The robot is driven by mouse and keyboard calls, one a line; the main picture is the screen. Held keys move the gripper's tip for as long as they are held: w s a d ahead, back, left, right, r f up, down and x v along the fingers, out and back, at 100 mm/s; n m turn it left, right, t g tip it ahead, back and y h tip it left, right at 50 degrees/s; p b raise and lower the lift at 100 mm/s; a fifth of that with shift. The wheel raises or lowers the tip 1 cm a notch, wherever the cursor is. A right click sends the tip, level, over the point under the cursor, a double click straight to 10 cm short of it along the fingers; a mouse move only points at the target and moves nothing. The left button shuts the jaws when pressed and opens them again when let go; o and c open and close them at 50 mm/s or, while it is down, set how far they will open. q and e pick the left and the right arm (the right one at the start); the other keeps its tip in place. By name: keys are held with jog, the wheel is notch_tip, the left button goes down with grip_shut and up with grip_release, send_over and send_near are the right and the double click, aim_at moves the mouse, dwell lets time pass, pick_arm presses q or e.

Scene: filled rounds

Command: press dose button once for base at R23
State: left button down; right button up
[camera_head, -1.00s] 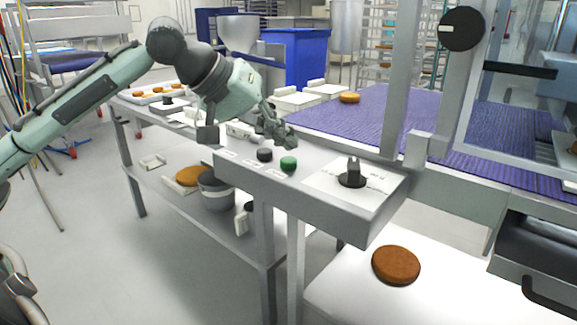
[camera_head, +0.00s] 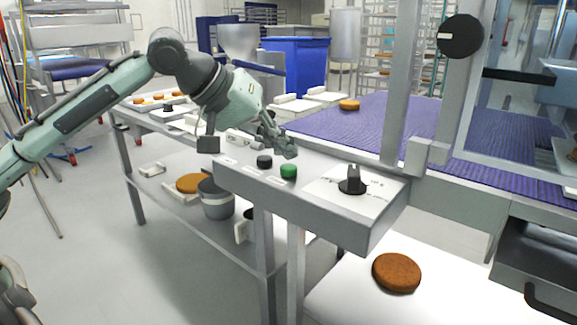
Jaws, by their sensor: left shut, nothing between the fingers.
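A grey control box carries a green button (camera_head: 289,171), a black button (camera_head: 264,161) to its left, and a black dial (camera_head: 352,181) on a white plate (camera_head: 378,189). Small labels by the buttons are too small to read, so I cannot tell which is the dose button. My left gripper (camera_head: 289,151) is shut and empty. Its fingertips are close above and behind the green button, apparently apart from it. An orange-brown round (camera_head: 349,104) lies on the purple belt (camera_head: 330,125). I cannot tell which place is R23. My right gripper is not in view.
A metal post (camera_head: 402,80) and a frame with a black knob (camera_head: 461,29) stand to the right. A brown round (camera_head: 397,272) lies on a white surface below the box. A grey bucket (camera_head: 217,200) stands on the lower shelf.

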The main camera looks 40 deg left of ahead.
aim_at(284, 167)
pick_arm(q)
jog(key=shift+f, duration=0.1)
dwell(0.5)
jog(key=shift+f+b, duration=0.3)
jog(key=shift+f, duration=0.05)
jog(key=shift+f+b, duration=0.5)
jog(key=shift+f, duration=0.1)
dwell(0.6)
jog(key=shift+r, duration=0.1)
jog(key=shift+r+p, duration=0.95)
jog(key=shift+p, duration=0.1)
notch_tip(284, 167, up, 3)
jog(key=p, duration=0.3)
jog(key=shift+r+p, duration=0.7)
jog(key=shift+r, duration=0.35)
